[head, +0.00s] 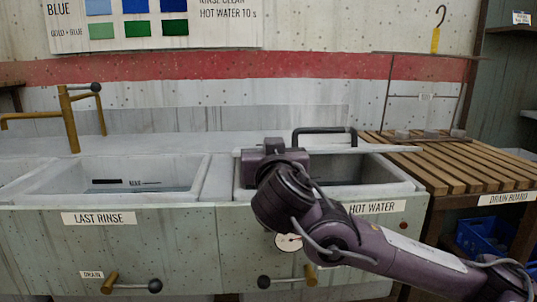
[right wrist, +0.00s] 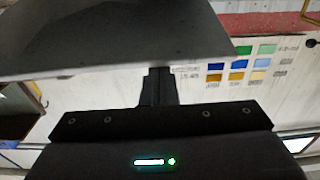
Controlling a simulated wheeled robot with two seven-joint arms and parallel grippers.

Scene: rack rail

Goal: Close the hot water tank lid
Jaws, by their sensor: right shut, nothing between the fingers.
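The hot water tank (head: 388,187) is the right-hand basin, with a "HOT WATER" label on its front. Its lid (head: 385,149) shows nearly edge-on as a thin pale strip over the back of the tank, with a black handle (head: 324,130) above it. Part of the dark opening shows below the strip. My right gripper (head: 272,146) is at the left part of the lid, shut and empty. In the right wrist view its fingers (right wrist: 159,73) point up at a large grey panel (right wrist: 110,35), apparently the lid; I cannot tell if they touch. My left gripper is not in view.
The "LAST RINSE" basin (head: 120,178) is open on the left, with a brass tap (head: 70,118) behind it. A slatted wooden drain board (head: 455,165) lies to the right, with a wire stand at its back. Valve levers (head: 130,286) stick out from the front below.

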